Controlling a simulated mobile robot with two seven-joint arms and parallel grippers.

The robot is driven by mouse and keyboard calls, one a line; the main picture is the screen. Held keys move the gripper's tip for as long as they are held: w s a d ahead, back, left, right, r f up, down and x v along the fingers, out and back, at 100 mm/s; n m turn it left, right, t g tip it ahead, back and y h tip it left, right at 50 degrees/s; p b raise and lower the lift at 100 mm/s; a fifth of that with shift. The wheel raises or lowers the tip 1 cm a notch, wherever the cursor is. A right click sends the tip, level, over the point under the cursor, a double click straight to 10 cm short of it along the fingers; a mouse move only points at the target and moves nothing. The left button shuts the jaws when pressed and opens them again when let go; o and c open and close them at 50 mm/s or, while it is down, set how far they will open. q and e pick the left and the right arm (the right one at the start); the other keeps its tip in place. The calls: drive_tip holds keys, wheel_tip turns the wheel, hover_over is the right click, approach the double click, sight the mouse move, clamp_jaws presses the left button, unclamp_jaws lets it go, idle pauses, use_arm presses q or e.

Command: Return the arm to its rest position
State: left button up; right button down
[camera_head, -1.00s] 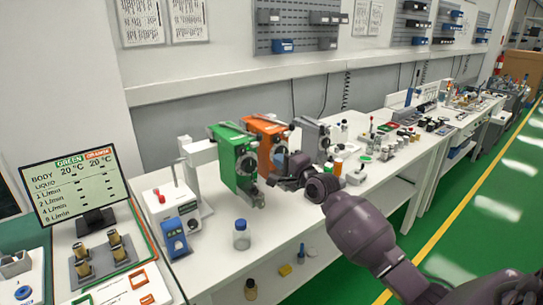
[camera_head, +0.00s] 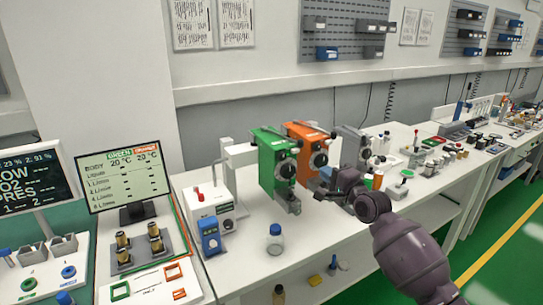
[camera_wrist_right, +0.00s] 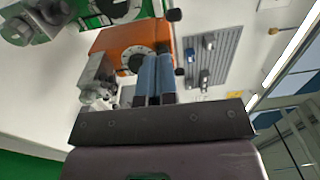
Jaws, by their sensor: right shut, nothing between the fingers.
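My right arm reaches in from the lower right of the head view. Its gripper (camera_head: 330,190) is at the front of the orange vaporizer (camera_head: 308,152). In the right wrist view the two blue fingers (camera_wrist_right: 155,62) are together with nothing between them, in front of the orange vaporizer's dial. I cannot tell whether they touch it. The green vaporizer (camera_head: 273,165) stands just left of the orange one, and a grey unit (camera_head: 350,145) stands behind my wrist, partly hidden. My left gripper is not in view.
A bench (camera_head: 245,268) carries a blue-capped bottle (camera_head: 275,240), a white device with a blue box (camera_head: 212,212), and several small bottles to the right. A monitor (camera_head: 124,178) stands at left. Green floor with a yellow line (camera_head: 500,250) is open at right.

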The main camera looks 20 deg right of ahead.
drive_tip(key=s+a+f+n+g+h, duration=0.1)
drive_tip(key=s+a+f+n, duration=0.35)
drive_tip(key=f+n, duration=0.35)
drive_tip(key=s+a+f+n+g, duration=0.1)
drive_tip(key=s+a+f+n, duration=0.4)
drive_tip(key=n, duration=0.4)
drive_tip(key=s+a+f+g, duration=0.2)
drive_tip(key=s+a+f, duration=0.1)
drive_tip(key=s+f, duration=0.6)
drive_tip(key=s+a+f+n+g, duration=0.1)
drive_tip(key=s+a+f+g, duration=0.2)
drive_tip(key=s+f, duration=0.6)
drive_tip(key=s+b, duration=0.1)
drive_tip(key=s, duration=0.2)
drive_tip(key=shift+s+a+h, duration=0.15)
drive_tip(key=shift+s+h, duration=0.15)
drive_tip(key=shift+h, duration=0.1)
